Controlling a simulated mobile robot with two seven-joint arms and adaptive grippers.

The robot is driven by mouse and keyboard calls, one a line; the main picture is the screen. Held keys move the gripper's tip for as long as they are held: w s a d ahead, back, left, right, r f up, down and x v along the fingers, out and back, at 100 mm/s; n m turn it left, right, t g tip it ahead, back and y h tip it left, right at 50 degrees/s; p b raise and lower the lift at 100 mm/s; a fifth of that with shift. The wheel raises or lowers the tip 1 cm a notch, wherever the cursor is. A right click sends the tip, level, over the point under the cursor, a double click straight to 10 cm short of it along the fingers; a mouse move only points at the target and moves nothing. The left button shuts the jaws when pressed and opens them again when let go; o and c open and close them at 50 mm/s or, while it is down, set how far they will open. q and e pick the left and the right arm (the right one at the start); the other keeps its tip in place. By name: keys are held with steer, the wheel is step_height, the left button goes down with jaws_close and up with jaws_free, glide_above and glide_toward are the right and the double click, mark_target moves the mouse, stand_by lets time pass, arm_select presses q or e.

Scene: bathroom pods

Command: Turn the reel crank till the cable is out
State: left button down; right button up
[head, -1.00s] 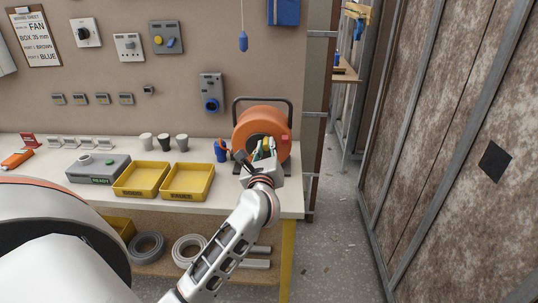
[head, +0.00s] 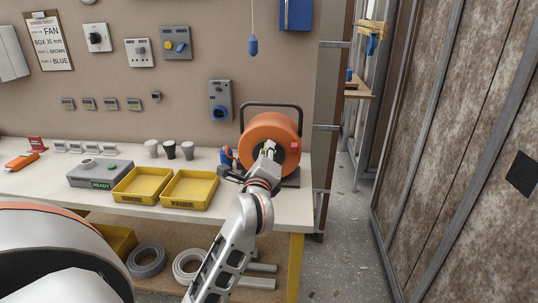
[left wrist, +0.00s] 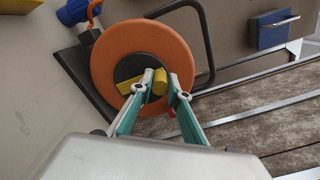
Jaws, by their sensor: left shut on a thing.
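The cable reel (head: 287,128) is an orange drum on a dark stand with a black handle, at the right end of the bench. In the left wrist view its orange disc (left wrist: 118,38) has a dark hub with a yellow crank arm (left wrist: 129,85) and a yellow crank knob (left wrist: 160,82). My left gripper (head: 267,151) is at the reel's face, its green fingers (left wrist: 162,83) shut on the knob. A blue plug (head: 227,157) with a bit of orange cable is beside the reel; it also shows in the wrist view (left wrist: 72,12). My right gripper is out of view.
Two yellow bins (head: 190,203), a grey box (head: 99,183) marked READY and several cups stand left of the reel on the bench (head: 281,213). A blue pendant (head: 253,46) hangs above. The floor (head: 336,250) at right is clear, before a brown panelled wall.

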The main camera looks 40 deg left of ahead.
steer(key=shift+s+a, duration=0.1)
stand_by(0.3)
arm_select(q)
steer(key=c, duration=1.9)
jaws_free()
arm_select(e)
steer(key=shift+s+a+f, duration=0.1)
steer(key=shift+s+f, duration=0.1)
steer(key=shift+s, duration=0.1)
arm_select(q)
steer(key=shift+s+d, duration=0.1)
steer(key=shift+s, duration=0.1)
steer(key=v, duration=1.1)
steer(key=shift+s, duration=0.3)
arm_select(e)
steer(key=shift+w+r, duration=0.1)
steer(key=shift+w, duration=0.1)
